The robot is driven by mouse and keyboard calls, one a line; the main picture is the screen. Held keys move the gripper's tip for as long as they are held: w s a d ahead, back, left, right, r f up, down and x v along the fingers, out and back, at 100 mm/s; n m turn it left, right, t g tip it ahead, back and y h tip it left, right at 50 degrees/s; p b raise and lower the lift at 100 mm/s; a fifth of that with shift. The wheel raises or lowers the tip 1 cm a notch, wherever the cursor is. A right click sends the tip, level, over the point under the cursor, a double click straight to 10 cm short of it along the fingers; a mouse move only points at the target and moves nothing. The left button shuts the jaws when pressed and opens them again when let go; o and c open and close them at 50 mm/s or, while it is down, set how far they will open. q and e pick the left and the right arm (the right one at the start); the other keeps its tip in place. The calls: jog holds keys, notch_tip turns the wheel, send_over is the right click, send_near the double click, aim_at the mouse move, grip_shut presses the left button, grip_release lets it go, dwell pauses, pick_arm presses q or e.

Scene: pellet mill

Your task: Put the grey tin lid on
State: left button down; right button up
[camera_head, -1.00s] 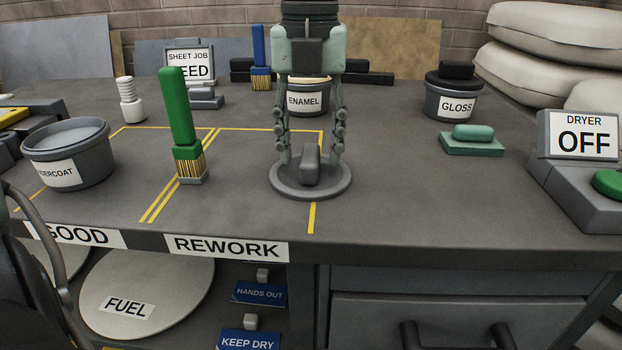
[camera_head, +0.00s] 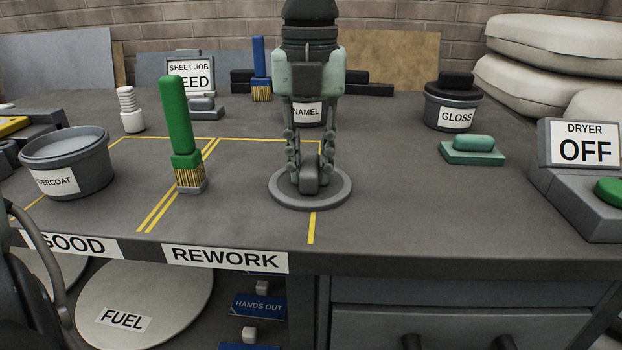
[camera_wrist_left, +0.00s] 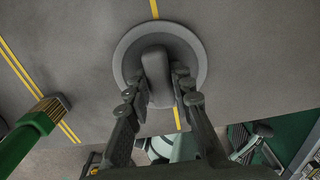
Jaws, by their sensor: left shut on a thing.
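The grey lid (camera_head: 336,192), a flat round disc with an upright grey knob, lies flat on the bench at the middle front, over a yellow line. My left gripper (camera_head: 309,178) points down over it, its fingers shut on the knob from both sides. In the left wrist view the lid (camera_wrist_left: 190,50) shows whole, with the fingers of the gripper (camera_wrist_left: 158,84) at its knob. The grey UNDERCOAT tin (camera_head: 75,172) stands open on the left, grey inside. The ENAMEL tin (camera_head: 308,114) stands behind my gripper, mostly hidden. My right gripper is not in view.
A green brush (camera_head: 180,122) stands upright between the UNDERCOAT tin and the lid. The GLOSS tin (camera_head: 453,108), a green block (camera_head: 473,148) and the DRYER box (camera_head: 577,190) are to the right. Bare bench lies right of the lid.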

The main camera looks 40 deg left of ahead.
aim_at(310, 162)
pick_arm(q)
jog(key=shift+r, duration=0.2)
dwell(0.3)
jog(key=shift+r+p, duration=1.05)
jog(key=shift+r, duration=0.8)
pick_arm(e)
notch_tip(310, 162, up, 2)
pick_arm(q)
jog(key=shift+f, duration=0.1)
notch_tip(310, 162, down, 4)
jog(key=b, duration=0.2)
jog(key=shift+f+b, duration=0.2)
jog(key=shift+b, duration=0.1)
notch_tip(310, 162, up, 2)
jog(key=shift+r+p, duration=0.25)
jog(key=shift+p, duration=0.6)
jog(key=shift+r, duration=0.35)
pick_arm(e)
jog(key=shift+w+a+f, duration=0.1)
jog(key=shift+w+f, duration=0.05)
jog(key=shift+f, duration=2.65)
pick_arm(q)
jog(key=shift+f, duration=0.1)
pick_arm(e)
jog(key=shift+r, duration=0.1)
